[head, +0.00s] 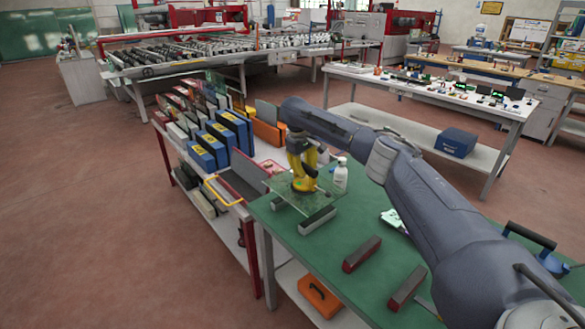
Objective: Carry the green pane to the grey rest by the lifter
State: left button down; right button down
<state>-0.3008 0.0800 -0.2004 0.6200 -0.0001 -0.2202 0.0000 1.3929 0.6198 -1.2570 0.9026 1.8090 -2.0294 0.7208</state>
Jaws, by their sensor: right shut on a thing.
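The green pane (287,190) is a clear, greenish sheet at the left end of the green-topped table. My right gripper (304,184), yellow and dark, points down and is shut at the pane; the fingertips' exact contact is too small to make out. A grey bar (318,220) shows at the pane's near edge; I cannot tell whether the pane touches it. Two grey rest bars with reddish ends, one (362,253) and another (408,288), lie apart, nearer the front. My left gripper is out of view.
A white bottle (340,175) stands close right of my right gripper. A rack cart (203,125) with panes and blue boxes adjoins the table's left end. The green tabletop (335,275) is bare between the bars. My right arm spans the table's right side.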

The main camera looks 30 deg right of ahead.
aim_at(302, 181)
jog(key=shift+w, duration=0.2)
dwell(0.5)
jog(key=shift+f, duration=3.55)
jog(key=shift+f, duration=0.5)
jog(key=c, duration=1.2)
grip_release()
jog(key=shift+a, duration=0.1)
jog(key=shift+c, duration=0.2)
jog(key=shift+o, duration=0.7)
jog(key=shift+s+f, duration=0.1)
jog(key=shift+f, duration=0.1)
jog(key=r, duration=0.4)
jog(key=a+r, duration=0.1)
jog(key=r, duration=0.3)
jog(key=a+r, duration=0.1)
jog(key=r, duration=0.3)
jog(key=shift+s+a, duration=0.1)
jog(key=shift+s, duration=0.05)
